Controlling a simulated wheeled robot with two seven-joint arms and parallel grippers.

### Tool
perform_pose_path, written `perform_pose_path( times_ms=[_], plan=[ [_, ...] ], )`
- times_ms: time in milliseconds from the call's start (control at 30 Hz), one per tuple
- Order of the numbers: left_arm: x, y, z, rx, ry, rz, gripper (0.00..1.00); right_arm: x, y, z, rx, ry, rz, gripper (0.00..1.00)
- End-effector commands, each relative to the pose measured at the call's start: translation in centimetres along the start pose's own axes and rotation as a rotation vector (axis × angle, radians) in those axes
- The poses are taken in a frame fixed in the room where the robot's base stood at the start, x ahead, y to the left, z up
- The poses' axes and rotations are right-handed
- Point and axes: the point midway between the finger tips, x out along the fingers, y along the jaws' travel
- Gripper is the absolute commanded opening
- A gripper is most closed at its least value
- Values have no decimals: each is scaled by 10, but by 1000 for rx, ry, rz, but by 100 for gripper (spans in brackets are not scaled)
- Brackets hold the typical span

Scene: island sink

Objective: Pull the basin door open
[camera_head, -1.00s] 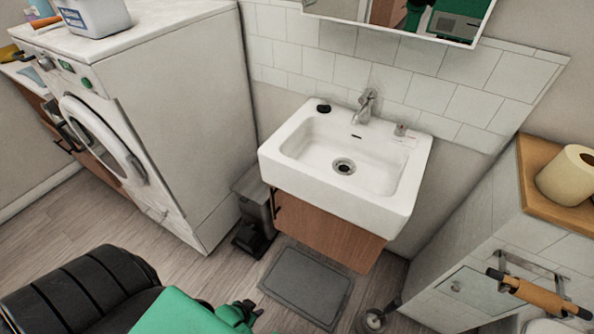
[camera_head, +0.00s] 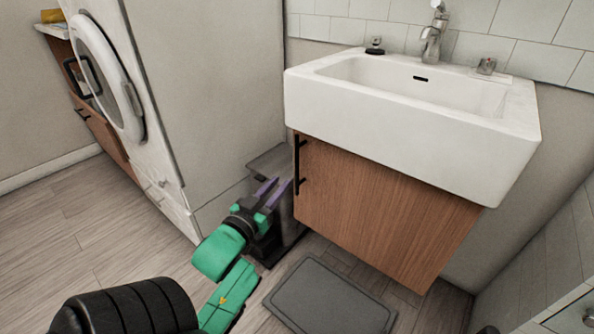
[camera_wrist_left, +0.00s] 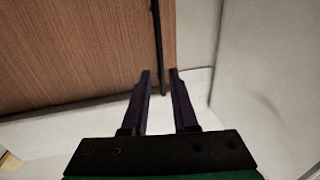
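The basin door (camera_head: 385,205) is a brown wood-grain panel under the white basin (camera_head: 410,125), and it looks closed. Its black bar handle (camera_head: 299,165) stands upright at the door's left edge. My left gripper (camera_head: 275,188) is open and empty, with its two purple fingers pointing up, just left of and below the handle. In the left wrist view, the dark handle (camera_wrist_left: 157,40) runs down to the gap between the fingertips (camera_wrist_left: 160,76); I cannot tell whether it is between them in depth. My right gripper is out of view.
A dark grey bin (camera_head: 285,232) stands behind my left gripper. A white washing machine (camera_head: 215,90) is to the left. A grey mat (camera_head: 330,297) lies on the floor below the door. The floor before the door is otherwise clear.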

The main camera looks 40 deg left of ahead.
Motion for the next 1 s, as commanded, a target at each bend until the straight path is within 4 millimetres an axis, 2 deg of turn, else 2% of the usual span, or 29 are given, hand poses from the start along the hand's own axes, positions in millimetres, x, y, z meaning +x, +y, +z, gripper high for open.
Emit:
perform_pose_path(
  times_ms=[33,200,400,700,733,800,1000],
  plan=[
    [14,0,0,3,7,2,27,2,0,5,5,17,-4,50],
    [60,0,2,1,5,2,27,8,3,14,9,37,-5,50],
    [96,0,2,2,1,0,27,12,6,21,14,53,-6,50],
    [102,0,1,1,-2,0,27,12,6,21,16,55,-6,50],
    [102,0,1,1,-2,0,23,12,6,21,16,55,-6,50],
    [102,0,1,1,-2,0,0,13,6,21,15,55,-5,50],
    [102,0,1,1,-2,0,0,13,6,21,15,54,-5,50]
  ],
)
